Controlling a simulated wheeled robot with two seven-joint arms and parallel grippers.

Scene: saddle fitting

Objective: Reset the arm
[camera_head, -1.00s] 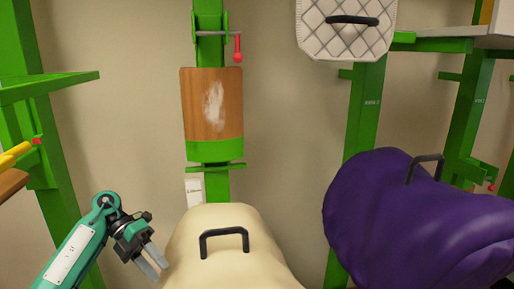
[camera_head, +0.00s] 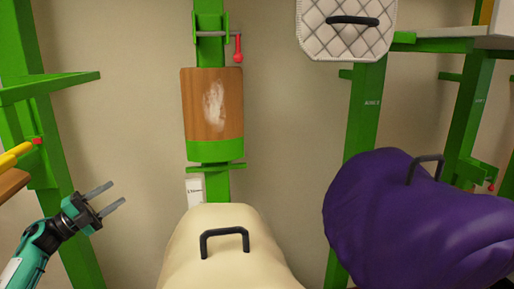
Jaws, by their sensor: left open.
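My left gripper (camera_head: 112,198) is at the lower left of the head view, on its teal and black arm. Its two grey fingers are apart, empty, and point up and to the right. It is clear of the cream saddle-shaped form (camera_head: 221,262), which stands to its right at the bottom middle with a black handle (camera_head: 224,236) on top. My right gripper does not show.
A purple saddle-shaped form (camera_head: 410,225) with a dark handle is at the lower right. A quilted white pad (camera_head: 346,30) hangs at the top. A wooden panel (camera_head: 212,105) sits on a green post. Green frame posts (camera_head: 28,140) stand at the left. The wall between is bare.

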